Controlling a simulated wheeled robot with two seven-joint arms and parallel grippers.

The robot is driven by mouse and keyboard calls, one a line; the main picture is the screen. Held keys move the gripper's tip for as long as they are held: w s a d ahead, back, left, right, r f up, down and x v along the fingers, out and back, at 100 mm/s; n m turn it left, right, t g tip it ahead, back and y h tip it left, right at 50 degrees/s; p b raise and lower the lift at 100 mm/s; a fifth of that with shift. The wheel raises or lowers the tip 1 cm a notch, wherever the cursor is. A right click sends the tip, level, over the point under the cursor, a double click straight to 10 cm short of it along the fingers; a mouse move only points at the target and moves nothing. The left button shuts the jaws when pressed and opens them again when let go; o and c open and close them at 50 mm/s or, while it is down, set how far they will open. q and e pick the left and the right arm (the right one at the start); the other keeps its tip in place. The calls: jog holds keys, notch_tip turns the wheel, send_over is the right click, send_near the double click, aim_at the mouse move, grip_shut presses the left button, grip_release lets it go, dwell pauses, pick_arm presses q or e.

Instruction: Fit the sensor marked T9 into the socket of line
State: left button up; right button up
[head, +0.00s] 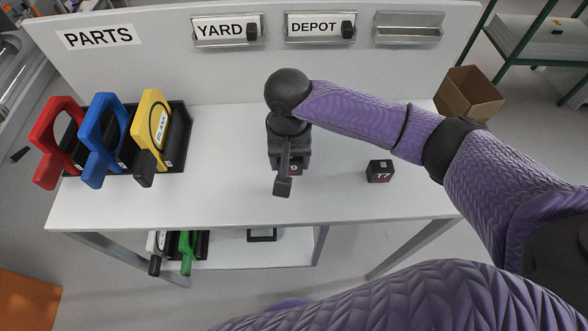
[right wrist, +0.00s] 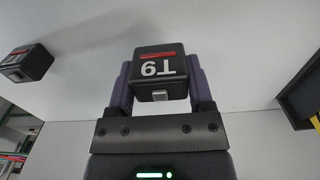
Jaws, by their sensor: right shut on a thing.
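The T9 sensor (right wrist: 158,72) is a small black block with a red stripe and white lettering, with a small metal plug on one side. My right gripper (right wrist: 160,85) is shut on it, one finger on each side. In the head view the right gripper (head: 288,165) is over the middle of the white table (head: 230,200), and only a bit of the sensor (head: 294,169) shows. Whether the sensor touches the table is hard to tell. A T7 sensor (head: 380,171) stands on the table to the right; a similar block (right wrist: 28,62) shows in the wrist view. My left gripper is not in view.
A rack (head: 180,135) with red (head: 58,125), blue (head: 104,125) and yellow (head: 153,120) blowers stands at the table's left. Signs YARD (head: 219,28) and DEPOT (head: 313,27) are on the back panel. A lower shelf (head: 285,252) holds a green blower (head: 187,250). A cardboard box (head: 468,95) is beyond the right edge.

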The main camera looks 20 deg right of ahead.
aim_at(291, 172)
notch_tip(291, 172, down, 4)
jog(key=shift+f+b, duration=0.15)
jog(key=shift+b, duration=0.55)
jog(key=o, duration=1.3)
jog(key=shift+c, duration=0.2)
notch_tip(291, 172, up, 12)
jog(key=p, duration=0.5)
jog(key=shift+r, duration=0.25)
